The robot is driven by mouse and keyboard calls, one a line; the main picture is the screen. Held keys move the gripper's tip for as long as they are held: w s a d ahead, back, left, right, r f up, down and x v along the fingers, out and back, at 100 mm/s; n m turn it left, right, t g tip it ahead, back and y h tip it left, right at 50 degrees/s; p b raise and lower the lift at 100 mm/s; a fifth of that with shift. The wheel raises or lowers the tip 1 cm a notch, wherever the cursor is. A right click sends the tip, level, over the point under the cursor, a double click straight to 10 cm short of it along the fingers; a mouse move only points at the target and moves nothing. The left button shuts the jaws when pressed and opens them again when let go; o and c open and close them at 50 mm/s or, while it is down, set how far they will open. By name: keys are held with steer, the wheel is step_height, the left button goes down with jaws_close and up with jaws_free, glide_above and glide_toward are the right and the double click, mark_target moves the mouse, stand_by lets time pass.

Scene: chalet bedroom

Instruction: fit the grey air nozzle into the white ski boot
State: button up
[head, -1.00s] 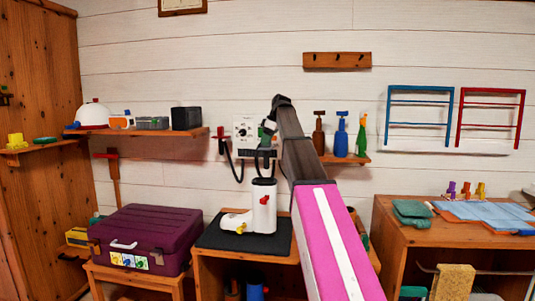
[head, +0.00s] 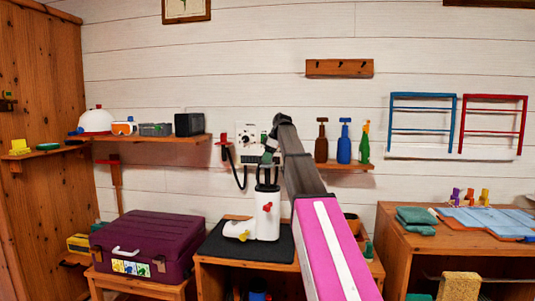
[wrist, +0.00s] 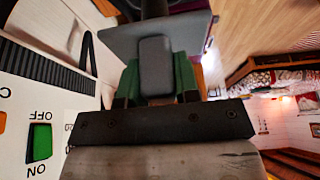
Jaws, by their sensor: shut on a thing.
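The white ski boot (head: 270,226) stands upright on a dark mat (head: 222,246) on a small wooden table, with a red knob on its shaft and a yellow one near the toe. My gripper (head: 268,157) is right above the boot's top opening. In the wrist view its green-padded fingers (wrist: 156,82) are shut on a grey piece (wrist: 155,62), which I take for the air nozzle. Dark uprights show between gripper and boot top; I cannot tell whether the nozzle touches the boot or has entered it. The boot is not clearly seen in the wrist view.
The wall control panel (head: 247,136) is close behind; its green switch (wrist: 40,142) fills the wrist view's left. A black hose (head: 238,175) hangs left of the boot. Bottles (head: 344,143) stand on the shelf at right. A purple case (head: 150,245) sits left of the table.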

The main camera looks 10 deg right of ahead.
mark_target(268, 178)
steer(key=shift+f, duration=5.1)
steer(key=o, duration=1)
steer(key=shift+o, duration=0.2)
steer(key=v, duration=1)
steer(key=shift+d+r, duration=0.15)
steer(key=shift+r, duration=0.2)
